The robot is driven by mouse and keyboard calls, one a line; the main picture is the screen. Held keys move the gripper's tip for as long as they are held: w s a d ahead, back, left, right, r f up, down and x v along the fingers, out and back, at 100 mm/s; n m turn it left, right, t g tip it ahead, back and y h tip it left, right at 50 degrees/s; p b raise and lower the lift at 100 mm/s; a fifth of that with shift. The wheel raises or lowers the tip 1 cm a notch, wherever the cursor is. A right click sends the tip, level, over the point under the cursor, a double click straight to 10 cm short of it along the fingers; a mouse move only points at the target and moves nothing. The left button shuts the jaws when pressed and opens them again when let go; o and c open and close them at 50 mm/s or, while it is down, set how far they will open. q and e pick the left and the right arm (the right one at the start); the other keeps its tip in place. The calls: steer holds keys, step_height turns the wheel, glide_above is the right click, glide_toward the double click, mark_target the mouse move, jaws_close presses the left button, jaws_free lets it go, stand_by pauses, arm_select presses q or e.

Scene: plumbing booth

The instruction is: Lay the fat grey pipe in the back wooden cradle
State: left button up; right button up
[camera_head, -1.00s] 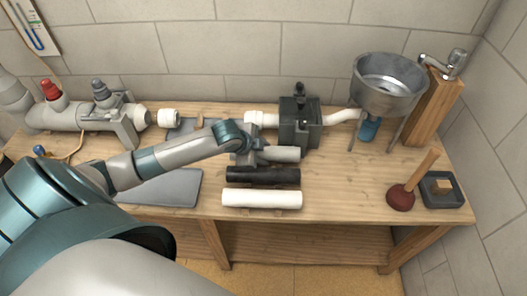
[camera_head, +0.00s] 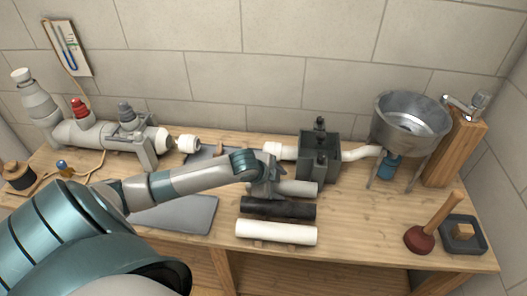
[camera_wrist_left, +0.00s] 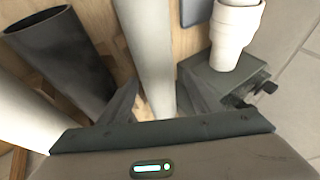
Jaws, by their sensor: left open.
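The fat grey pipe (camera_head: 299,188) lies behind a black pipe and a white pipe on the bench; in the left wrist view it is the pale pipe (camera_wrist_left: 148,45) running up the middle. My left gripper (camera_head: 262,182) is at the pipe's left end. In the left wrist view my left gripper (camera_wrist_left: 152,90) is open, its fingers on either side of the grey pipe. Whether they touch it cannot be told. The back wooden cradle is mostly hidden by the pipe and gripper, so I cannot tell how the pipe rests. My right gripper is not in view.
The black pipe (camera_head: 278,208) and white pipe (camera_head: 276,232) lie close in front. A dark box (camera_head: 320,158) with white pipe ends stands just behind. A steel basin (camera_head: 411,125), plunger (camera_head: 425,235) and small tray (camera_head: 463,236) are at right. Bench between is clear.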

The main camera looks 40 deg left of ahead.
arm_select(q)
steer(key=b+v, duration=0.2)
steer(key=v, duration=1.4)
steer(key=shift+s+b, duration=0.15)
steer(key=shift+b, duration=0.15)
steer(key=shift+a+r, duration=0.1)
steer(key=shift+r, duration=0.05)
